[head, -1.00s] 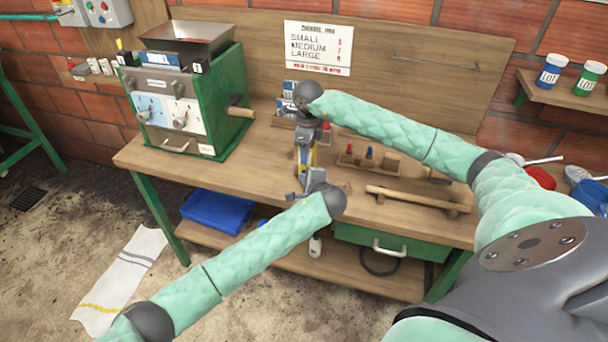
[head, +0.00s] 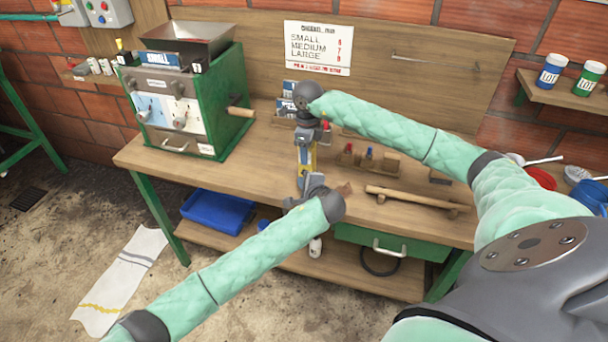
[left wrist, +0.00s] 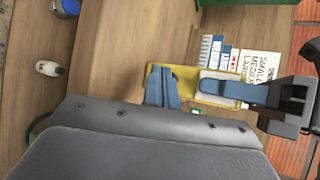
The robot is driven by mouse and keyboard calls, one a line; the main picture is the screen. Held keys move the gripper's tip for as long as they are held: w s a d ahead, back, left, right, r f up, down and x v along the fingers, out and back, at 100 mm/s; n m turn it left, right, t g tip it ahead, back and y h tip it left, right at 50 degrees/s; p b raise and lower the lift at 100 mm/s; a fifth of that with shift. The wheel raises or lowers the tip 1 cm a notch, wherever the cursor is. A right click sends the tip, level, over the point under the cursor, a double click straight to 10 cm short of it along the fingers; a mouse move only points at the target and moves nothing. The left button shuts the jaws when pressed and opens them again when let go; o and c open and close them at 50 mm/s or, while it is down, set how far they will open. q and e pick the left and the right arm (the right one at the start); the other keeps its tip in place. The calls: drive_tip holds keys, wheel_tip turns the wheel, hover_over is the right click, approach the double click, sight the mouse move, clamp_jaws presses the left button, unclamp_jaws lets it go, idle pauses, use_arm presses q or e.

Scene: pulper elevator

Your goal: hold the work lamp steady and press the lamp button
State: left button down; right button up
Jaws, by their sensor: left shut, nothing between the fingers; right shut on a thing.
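The work lamp (head: 306,156) is a slim yellow and pale grey body above the front of the bench. In the left wrist view its yellow casing (left wrist: 187,73) lies crosswise. My right gripper (head: 304,138) is shut on its upper part; one blue finger shows across the pale face in the left wrist view (left wrist: 228,89). My left gripper (head: 309,183) is shut and empty just below the lamp. Its closed blue fingertips (left wrist: 161,76) overlap the lamp's yellow end in the left wrist view; I cannot tell whether they touch. I cannot make out the lamp button.
The wooden bench (head: 240,165) carries a green machine (head: 187,100) at left, a small rack (head: 368,160) and a wooden bar (head: 415,199) at right. Small boxes stand behind the lamp. A blue tray (head: 217,211) and a bottle (head: 315,246) are on the lower shelf.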

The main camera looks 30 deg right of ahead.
use_arm(q)
drive_tip(key=s+a, duration=0.1)
drive_tip(key=a, duration=0.1)
drive_tip(key=s+a, duration=0.1)
drive_tip(key=s, duration=0.1)
drive_tip(key=shift+a, duration=0.4)
idle(0.4)
use_arm(e)
drive_tip(key=o, duration=1.2)
wheel_tip(320, 180, up, 12)
